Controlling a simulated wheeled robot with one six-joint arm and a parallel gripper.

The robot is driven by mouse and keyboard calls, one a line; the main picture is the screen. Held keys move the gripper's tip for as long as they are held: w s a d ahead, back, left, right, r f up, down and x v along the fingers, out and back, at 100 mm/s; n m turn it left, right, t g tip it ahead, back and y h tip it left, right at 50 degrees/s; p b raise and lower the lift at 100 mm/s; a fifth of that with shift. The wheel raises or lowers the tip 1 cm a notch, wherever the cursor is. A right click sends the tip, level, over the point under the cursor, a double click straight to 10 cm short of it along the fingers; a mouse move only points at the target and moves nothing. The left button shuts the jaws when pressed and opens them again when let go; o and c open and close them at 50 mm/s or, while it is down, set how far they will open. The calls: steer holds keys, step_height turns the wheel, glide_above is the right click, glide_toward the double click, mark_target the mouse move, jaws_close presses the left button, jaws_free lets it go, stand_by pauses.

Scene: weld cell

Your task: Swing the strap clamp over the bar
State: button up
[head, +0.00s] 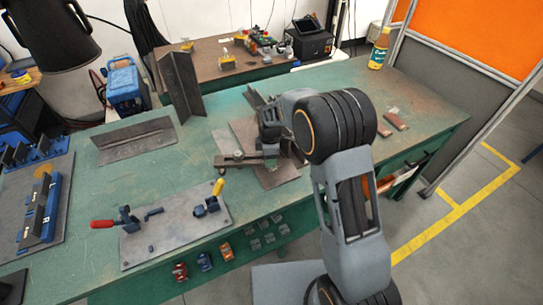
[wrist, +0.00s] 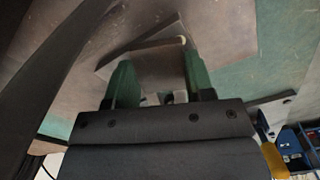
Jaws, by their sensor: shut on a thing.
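The strap clamp (head: 232,161) looks like a flat dark strap with a small round fitting on it. It reaches left from my gripper (head: 270,152) over the middle of the green bench. In the wrist view, my gripper's green fingers (wrist: 160,78) stand apart around a grey piece, and a strap end (wrist: 270,103) sticks out to the right below them. I take the held piece to be the strap clamp, but the grip itself is partly hidden. Brown-grey plates (head: 285,174) lie under my gripper. A dark angled bar (head: 254,97) shows just behind it; my arm hides part of this area.
A plate with red- and yellow-handled toggle clamps (head: 170,228) lies front left. A tall steel angle (head: 181,82) and a low angle piece (head: 137,141) stand behind to the left. Bare bench lies between.

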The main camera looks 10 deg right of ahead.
steer(key=o, duration=1.3)
step_height(320, 180, up, 14)
steer(key=shift+f, duration=0.1)
